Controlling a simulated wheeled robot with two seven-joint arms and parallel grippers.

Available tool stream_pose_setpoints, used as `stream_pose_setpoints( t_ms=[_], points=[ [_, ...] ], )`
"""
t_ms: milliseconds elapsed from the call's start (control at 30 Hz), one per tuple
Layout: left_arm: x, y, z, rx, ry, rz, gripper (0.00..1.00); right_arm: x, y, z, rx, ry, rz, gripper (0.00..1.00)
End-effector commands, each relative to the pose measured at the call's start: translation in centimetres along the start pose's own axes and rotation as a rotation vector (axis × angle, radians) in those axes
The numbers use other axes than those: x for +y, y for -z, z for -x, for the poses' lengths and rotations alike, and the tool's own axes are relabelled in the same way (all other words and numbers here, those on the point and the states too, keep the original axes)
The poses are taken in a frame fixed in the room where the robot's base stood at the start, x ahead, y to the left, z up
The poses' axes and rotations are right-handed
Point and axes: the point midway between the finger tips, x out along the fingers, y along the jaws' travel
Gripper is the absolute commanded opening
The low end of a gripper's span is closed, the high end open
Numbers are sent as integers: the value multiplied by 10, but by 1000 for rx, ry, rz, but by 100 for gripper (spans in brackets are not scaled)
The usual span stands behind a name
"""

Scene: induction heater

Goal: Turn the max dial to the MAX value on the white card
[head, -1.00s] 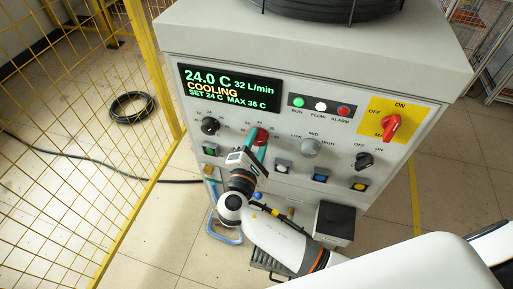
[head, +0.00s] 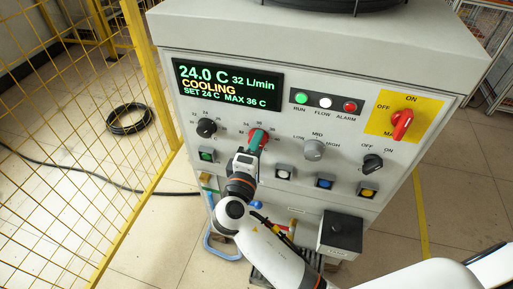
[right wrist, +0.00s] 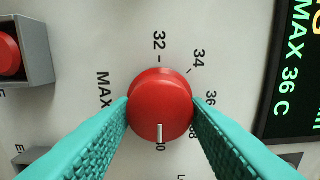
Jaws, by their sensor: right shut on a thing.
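The red max dial (head: 258,138) is on the front panel of the heater cabinet. My right gripper (right wrist: 160,112) is shut on it, with a teal finger against each side. In the right wrist view the dial's white pointer line lies on its lower half, towards a partly hidden number. The numbers 32, 34, 36 and 38 and the word MAX (right wrist: 103,90) are printed around it. The display (head: 228,88) reads 24.0 C, 32 L/min, COOLING, SET 24 C, MAX 36 C. I cannot make out a white card. My left gripper is not in view.
A black dial (head: 206,128) is left of the red one, and a grey dial (head: 314,149) is right of it. Square buttons (head: 283,172) sit below. A red switch (head: 402,124) is on a yellow plate. A yellow mesh fence (head: 75,150) stands at left.

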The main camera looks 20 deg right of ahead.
Motion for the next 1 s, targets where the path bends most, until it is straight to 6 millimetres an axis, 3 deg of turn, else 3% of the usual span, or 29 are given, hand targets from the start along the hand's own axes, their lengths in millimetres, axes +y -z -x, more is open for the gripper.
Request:
stream_pose_setpoints(
  t_ms=[367, 400, 500, 833, 1000],
  points=[
    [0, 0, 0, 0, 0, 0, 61, 2, 0, 0, 1, -5, -6, 19],
    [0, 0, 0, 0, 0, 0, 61, 2, 0, 0, 1, -5, -6, 45],
    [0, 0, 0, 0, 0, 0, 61, 1, 0, 0, 1, -4, -5, 61],
    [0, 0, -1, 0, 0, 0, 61, 1, 0, 3, 0, -2, -5, 62],
    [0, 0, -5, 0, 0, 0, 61, 3, 0, 24, -1, -6, -6, 62]
  ],
)
